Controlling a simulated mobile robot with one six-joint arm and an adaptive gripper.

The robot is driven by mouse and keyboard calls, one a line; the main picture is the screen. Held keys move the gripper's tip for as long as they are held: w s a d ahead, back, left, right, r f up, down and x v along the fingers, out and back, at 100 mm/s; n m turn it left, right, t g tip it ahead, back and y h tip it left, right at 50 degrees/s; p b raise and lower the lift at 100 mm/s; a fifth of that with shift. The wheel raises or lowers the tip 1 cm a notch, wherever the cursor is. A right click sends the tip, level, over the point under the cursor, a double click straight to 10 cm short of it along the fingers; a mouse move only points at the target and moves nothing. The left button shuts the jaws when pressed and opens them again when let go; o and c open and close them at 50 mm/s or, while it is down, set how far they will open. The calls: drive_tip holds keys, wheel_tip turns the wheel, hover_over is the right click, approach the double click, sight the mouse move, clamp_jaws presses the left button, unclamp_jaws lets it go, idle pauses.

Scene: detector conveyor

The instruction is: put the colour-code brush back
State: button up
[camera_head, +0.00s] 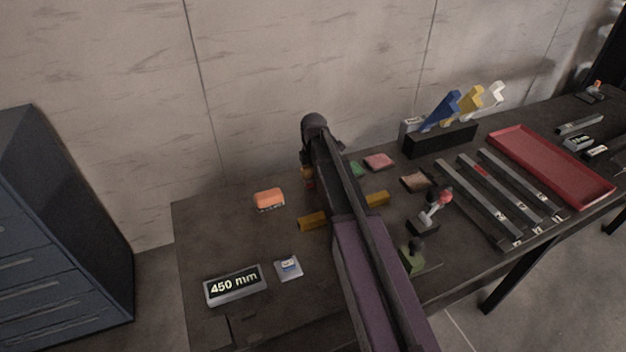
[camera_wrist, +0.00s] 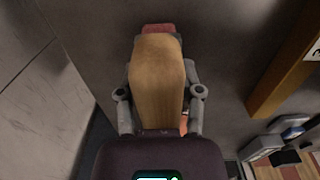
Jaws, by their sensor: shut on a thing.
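In the wrist view, my gripper (camera_wrist: 160,80) is shut on a tan, wood-coloured block-like body, which I take to be the brush (camera_wrist: 157,85). One finger lies along each side of it. A dull red piece shows past its far end, and I cannot tell whether it belongs to it. Bristles are not clearly visible. In the head view, my arm hides most of the gripper; a small tan and orange bit, likely the brush (camera_head: 308,177), shows at the arm's left edge. A black holder (camera_head: 425,143) stands at the back with blue, yellow and white pieces upright in it.
Two yellow-brown bars (camera_head: 313,221) lie on the dark table (camera_head: 225,230), either side of my arm. An orange block (camera_head: 268,199), a 450 mm sign (camera_head: 235,285) and coloured pads (camera_head: 379,161) are nearby. Grey bars and a red tray (camera_head: 530,145) fill the right. The left back corner is clear.

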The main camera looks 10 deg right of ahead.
drive_tip(key=shift+f, duration=0.15)
drive_tip(key=shift+f, duration=0.1)
drive_tip(key=o, duration=1)
drive_tip(key=shift+r, duration=0.2)
wheel_tip(320, 180, up, 12)
drive_tip(key=p, duration=1.2)
idle(0.5)
